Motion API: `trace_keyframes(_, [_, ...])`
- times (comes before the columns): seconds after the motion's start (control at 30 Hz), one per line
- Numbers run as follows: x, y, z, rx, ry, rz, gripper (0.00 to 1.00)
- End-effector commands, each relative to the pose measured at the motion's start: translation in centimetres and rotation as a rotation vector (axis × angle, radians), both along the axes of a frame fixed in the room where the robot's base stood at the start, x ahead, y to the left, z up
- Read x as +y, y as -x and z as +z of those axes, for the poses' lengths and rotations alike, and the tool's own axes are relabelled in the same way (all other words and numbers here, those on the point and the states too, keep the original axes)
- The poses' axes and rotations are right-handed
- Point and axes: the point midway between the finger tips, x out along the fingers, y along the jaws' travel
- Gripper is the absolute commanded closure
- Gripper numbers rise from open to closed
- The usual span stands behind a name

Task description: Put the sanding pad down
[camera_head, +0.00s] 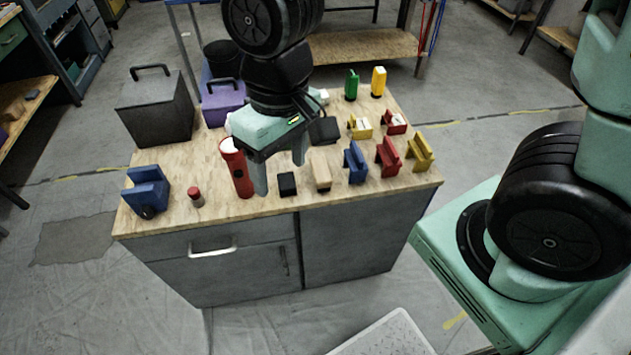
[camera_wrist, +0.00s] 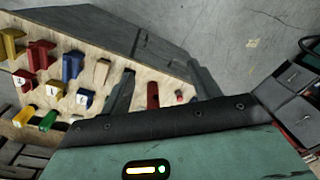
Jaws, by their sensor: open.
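My gripper (camera_head: 279,174) is open above the front middle of the workbench, with its fingers apart and pointing down. No pad is seen held between them. A small black block (camera_head: 287,184) stands on the bench by the fingertips; it may be the sanding pad, but I cannot tell. A tan block (camera_head: 320,172) stands just right of it. A red flashlight (camera_head: 236,168) is upright just left of the gripper. In the wrist view the open gripper (camera_wrist: 162,72) shows, with the red flashlight (camera_wrist: 152,95) between its fingers.
The wooden bench top (camera_head: 185,165) also bears blue (camera_head: 355,162), red (camera_head: 388,157) and yellow (camera_head: 420,152) handled pieces at right. A blue tool (camera_head: 147,191) and small red-capped cylinder (camera_head: 195,197) are at front left. A dark box (camera_head: 155,110) and purple box (camera_head: 222,101) stand behind.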

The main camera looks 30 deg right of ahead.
Motion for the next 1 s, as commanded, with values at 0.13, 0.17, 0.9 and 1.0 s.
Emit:
trace_keyframes(0.13, [-0.6, 5.3, 2.1, -0.024, 0.01, 0.18, 0.38])
trace_keyframes(0.17, [-0.7, 6.0, 2.3, -0.026, 0.013, 0.205, 0.38])
trace_keyframes(0.9, [-1.3, 8.2, 2.8, -0.034, 0.022, 0.289, 0.38])
trace_keyframes(1.0, [-1.3, 8.2, 2.8, -0.034, 0.022, 0.289, 0.38])
